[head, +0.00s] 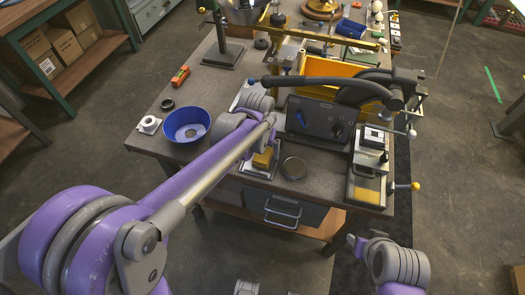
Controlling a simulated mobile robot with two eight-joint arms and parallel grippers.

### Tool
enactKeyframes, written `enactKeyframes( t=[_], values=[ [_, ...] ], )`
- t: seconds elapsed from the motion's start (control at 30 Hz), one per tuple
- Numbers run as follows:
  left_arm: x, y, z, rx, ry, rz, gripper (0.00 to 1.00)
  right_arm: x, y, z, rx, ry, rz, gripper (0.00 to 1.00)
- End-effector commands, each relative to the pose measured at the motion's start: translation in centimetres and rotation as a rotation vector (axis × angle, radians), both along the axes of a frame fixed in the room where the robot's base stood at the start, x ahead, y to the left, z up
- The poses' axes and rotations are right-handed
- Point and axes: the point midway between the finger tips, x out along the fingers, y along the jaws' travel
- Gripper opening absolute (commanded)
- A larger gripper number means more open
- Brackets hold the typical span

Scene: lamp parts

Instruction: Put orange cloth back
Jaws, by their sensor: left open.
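I cannot make out a clear orange cloth. A small yellow-orange piece (263,158) lies near the front of the workbench, just below my left forearm; I cannot tell whether it is cloth. My left arm reaches in from the lower left over the bench. My left gripper (243,98) is open, small and partly hidden by its wrist, near the middle of the bench beside the dark control box. My right arm shows at the lower right, off the bench's front edge; its gripper end (355,243) is too small to read.
A blue bowl (186,125) stands at the bench's left. An orange tool (180,76) lies behind it. A round dark dish (293,168) sits near the front edge.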

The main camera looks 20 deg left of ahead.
Motion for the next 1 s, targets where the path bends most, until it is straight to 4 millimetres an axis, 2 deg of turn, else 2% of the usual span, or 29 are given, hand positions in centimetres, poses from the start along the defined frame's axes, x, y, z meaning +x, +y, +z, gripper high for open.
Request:
enactKeyframes(
  t=[0.3, 0.5, 0.63, 0.77, 0.87, 1.0],
  values=[
    [-1.3, 0.1, 6.9, 0.000, 0.000, 0.000, 0.97, 0.2, 0.0, 0.8, 0.000, -0.004, 0.000, 0.50],
    [-1.8, 0.1, 9.5, 0.000, 0.000, 0.000, 0.97, 0.3, 0.0, 1.1, 0.000, -0.006, 0.000, 0.50],
    [-2.5, 0.4, 10.0, -0.001, -0.008, 0.002, 0.97, 0.3, 0.0, 1.1, 0.000, -0.006, 0.000, 0.50],
    [-5.6, 1.4, 9.7, -0.004, -0.049, 0.015, 0.97, 0.3, 0.0, 1.1, 0.000, -0.006, 0.000, 0.50],
    [-9.4, 2.4, 8.7, -0.007, -0.102, 0.030, 0.97, 0.3, 0.0, 1.1, 0.000, -0.006, 0.000, 0.50],
    [-14.6, 3.6, 6.3, -0.009, -0.181, 0.052, 0.97, 0.3, 0.0, 1.1, 0.000, -0.006, 0.000, 0.50]
  ],
)
